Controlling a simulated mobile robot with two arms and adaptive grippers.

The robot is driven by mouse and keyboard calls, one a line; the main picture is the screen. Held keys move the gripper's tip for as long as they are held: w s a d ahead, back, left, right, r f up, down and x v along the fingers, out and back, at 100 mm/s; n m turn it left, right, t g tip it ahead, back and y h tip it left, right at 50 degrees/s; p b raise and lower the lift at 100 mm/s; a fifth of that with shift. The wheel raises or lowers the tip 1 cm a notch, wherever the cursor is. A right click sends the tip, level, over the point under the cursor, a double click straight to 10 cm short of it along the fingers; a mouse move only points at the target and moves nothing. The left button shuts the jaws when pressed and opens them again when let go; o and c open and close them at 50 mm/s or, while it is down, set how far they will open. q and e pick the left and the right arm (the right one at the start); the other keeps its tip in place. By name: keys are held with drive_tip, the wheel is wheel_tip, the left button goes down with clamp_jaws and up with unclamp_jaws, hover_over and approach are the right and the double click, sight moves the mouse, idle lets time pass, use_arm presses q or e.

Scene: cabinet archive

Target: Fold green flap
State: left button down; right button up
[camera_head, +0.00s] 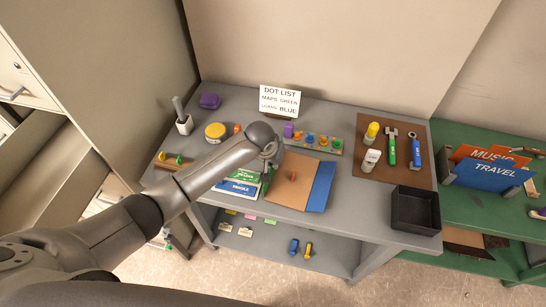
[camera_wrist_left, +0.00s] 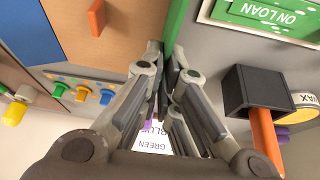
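The brown folder board (camera_head: 288,192) lies on the grey desk, with a blue flap (camera_head: 321,187) flat along its right side and a small orange tab (camera_head: 293,175) near its middle. The green flap (camera_wrist_left: 177,28) runs along the board's other long side, and it looks raised, seen nearly edge-on in the left wrist view. My left gripper (camera_wrist_left: 166,60) is at this flap, with its fingertips close together on either side of it. In the head view my left gripper (camera_head: 271,160) hides the flap's far part. My right gripper is not in view.
Green and blue cards (camera_head: 238,187) lie left of the board. A row of coloured knobs (camera_head: 315,141) is behind it. A dark cup (camera_wrist_left: 252,90) holding an orange stick stands near the gripper. A black tray (camera_head: 415,210) and tool mat (camera_head: 390,178) are to the right.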

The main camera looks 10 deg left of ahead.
use_arm(q)
drive_tip(key=c, duration=2)
unclamp_jaws()
drive_tip(key=shift+r, duration=0.1)
drive_tip(key=v, duration=1.1)
drive_tip(key=shift+s+r, duration=0.2)
drive_tip(key=shift+r, duration=0.15)
